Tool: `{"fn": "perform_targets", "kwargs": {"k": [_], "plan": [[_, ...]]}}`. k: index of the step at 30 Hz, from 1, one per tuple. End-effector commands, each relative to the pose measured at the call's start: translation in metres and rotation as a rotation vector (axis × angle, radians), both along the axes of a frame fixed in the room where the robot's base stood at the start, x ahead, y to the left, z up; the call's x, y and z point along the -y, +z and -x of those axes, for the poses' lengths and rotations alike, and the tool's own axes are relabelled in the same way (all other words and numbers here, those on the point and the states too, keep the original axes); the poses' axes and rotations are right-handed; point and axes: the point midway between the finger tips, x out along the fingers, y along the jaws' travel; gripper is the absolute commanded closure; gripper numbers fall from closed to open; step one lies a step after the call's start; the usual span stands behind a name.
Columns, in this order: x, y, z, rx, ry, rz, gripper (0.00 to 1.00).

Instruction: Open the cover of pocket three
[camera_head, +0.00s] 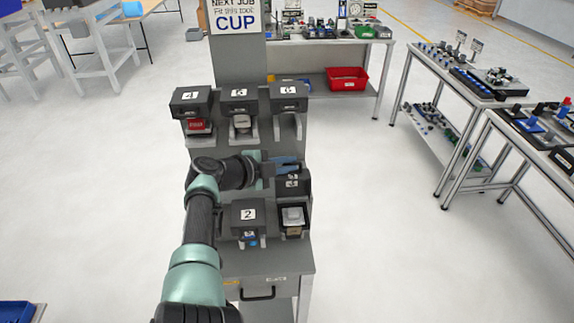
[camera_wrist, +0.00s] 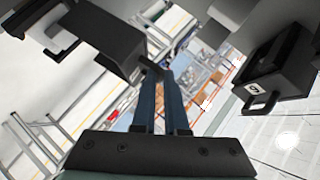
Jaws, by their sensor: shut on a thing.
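The cover of pocket three (camera_head: 293,184), a black box-shaped lid with a small white label, stands raised at the back of its pocket, at the lower right of the grey rack. Below it the pocket (camera_head: 292,231) is open and a light grey block (camera_head: 292,215) shows inside. My gripper (camera_head: 297,163), with blue fingers, is at the top of the raised cover. In the wrist view, my gripper (camera_wrist: 165,76) is shut on a dark piece at the corner of a black cover (camera_wrist: 103,40), seemingly its handle. The exact contact is small and partly hidden.
Pocket two (camera_head: 248,218) is left of pocket three, its cover down. Covers four (camera_head: 191,101), five (camera_head: 238,99) and six (camera_head: 289,97) are above my gripper. My arm hides the rack's lower left. Tables (camera_head: 470,80) stand at right; the floor between is clear.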

Motion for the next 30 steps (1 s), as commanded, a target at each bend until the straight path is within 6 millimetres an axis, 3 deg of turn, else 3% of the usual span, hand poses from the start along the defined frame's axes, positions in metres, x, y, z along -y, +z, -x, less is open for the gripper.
{"fn": "perform_targets", "kwargs": {"k": [1,10,11,15,30], "plan": [[0.0021,0.0074,-0.0025,0.009,-0.001,0.008,1.0],[0.0024,0.008,-0.0026,0.012,-0.001,0.009,1.0],[0.0024,0.0081,-0.0026,0.012,-0.001,0.009,0.84],[0.0019,0.0056,-0.0018,0.009,-0.002,0.006,0.59],[-0.0006,0.002,-0.0001,0.003,0.001,0.001,0.59]]}}
